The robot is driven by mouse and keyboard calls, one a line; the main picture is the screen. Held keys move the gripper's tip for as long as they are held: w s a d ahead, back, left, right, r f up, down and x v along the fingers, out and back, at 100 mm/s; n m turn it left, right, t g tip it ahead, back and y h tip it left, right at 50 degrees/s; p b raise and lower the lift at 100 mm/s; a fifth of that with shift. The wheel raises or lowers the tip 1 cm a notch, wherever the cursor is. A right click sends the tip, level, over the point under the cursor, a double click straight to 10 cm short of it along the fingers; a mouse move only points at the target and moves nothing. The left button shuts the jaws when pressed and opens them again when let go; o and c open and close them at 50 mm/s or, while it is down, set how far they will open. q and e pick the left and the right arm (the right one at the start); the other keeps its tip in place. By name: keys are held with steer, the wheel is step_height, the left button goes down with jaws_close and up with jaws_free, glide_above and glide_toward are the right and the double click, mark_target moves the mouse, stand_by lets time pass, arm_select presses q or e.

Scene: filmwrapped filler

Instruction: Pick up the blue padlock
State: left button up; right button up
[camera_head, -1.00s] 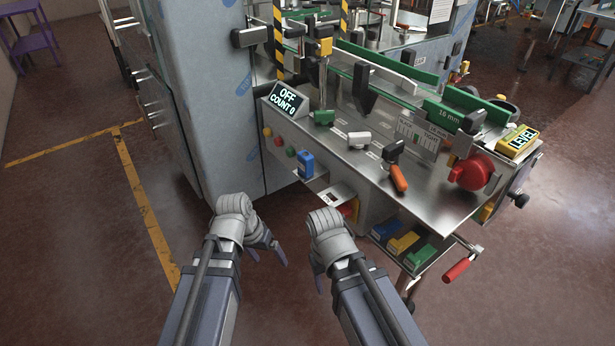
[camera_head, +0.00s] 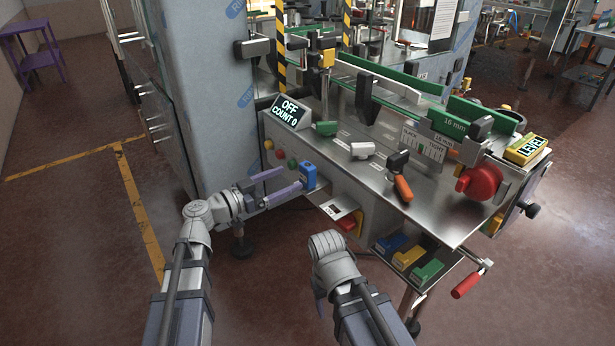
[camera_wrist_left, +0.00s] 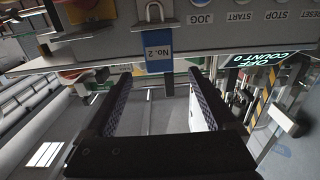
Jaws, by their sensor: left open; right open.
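The blue padlock (camera_head: 308,175) hangs on the front face of the machine panel, below the count display. In the left wrist view the padlock (camera_wrist_left: 158,42) shows its shackle and a "No. 2" label, ahead of the fingers. My left gripper (camera_head: 276,187) is open, its two purple fingers pointing at the padlock, with the fingertips close to it. In the left wrist view the left gripper (camera_wrist_left: 165,90) has nothing between its fingers. I cannot tell whether a fingertip touches the padlock. My right gripper (camera_head: 320,290) is low in front of the machine, its fingers mostly hidden by the wrist.
The machine table (camera_head: 440,210) carries an orange-handled lever (camera_head: 402,187) and a red knob (camera_head: 480,182). A low tray holds blue, yellow and green blocks (camera_head: 408,258). A red crank handle (camera_head: 465,285) sticks out at right. A tall grey cabinet (camera_head: 205,90) stands left.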

mark_target(303, 170)
arm_select(q)
steer(key=shift+x, duration=3.95)
steer(key=shift+r, duration=0.25)
jaws_close()
